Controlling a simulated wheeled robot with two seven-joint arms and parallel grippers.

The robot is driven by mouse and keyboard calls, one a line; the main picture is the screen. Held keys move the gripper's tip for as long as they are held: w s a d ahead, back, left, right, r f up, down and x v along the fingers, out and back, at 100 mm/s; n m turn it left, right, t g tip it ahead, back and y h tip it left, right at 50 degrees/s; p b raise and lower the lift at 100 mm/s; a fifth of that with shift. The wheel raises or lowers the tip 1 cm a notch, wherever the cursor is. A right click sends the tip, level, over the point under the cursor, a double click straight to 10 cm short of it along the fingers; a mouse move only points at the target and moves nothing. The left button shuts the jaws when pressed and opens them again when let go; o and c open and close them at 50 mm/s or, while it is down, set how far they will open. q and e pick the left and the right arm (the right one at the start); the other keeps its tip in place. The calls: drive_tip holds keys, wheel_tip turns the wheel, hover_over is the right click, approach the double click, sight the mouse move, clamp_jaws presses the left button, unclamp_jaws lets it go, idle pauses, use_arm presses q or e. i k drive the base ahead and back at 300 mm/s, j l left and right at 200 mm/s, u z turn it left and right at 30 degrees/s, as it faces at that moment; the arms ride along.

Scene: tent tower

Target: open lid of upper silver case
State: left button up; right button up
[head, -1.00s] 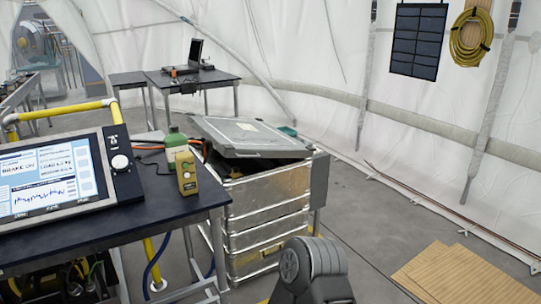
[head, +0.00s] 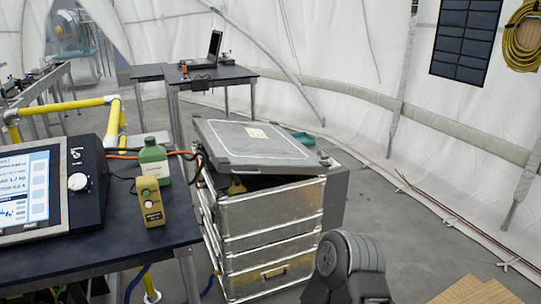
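The upper silver case (head: 268,211) is the top one of a stack of silver metal cases, right of the dark table. Its grey lid (head: 256,146) sits tilted and askew over the top, with a dark gap along the front edge and left corner. Something yellowish shows in the gap. A dark grey part of my arm (head: 348,268) shows at the bottom, in front and right of the cases, apart from them. Neither gripper's fingers are in the picture.
The dark table (head: 120,246) at left bears a monitor console (head: 85,184), a green bottle (head: 154,160) and a yellow handheld device (head: 150,201). A laptop table (head: 215,76) stands behind. Grey floor (head: 410,215) at right is open, with wooden boards (head: 475,291) lower right.

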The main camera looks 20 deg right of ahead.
sight(233, 147)
drive_tip(key=i+l, duration=0.15)
drive_tip(key=l, duration=0.25)
drive_tip(key=i+l, duration=0.2)
drive_tip(key=l, duration=0.25)
drive_tip(key=i+l, duration=0.15)
drive_tip(key=l, duration=0.25)
drive_tip(key=i+l, duration=0.15)
drive_tip(key=l, duration=0.25)
drive_tip(key=i+l, duration=0.2)
drive_tip(key=l, duration=0.25)
drive_tip(key=i+l, duration=0.15)
drive_tip(key=l, duration=0.25)
drive_tip(key=i+l, duration=0.2)
drive_tip(key=l, duration=0.2)
drive_tip(key=i+l, duration=0.15)
drive_tip(key=l, duration=0.3)
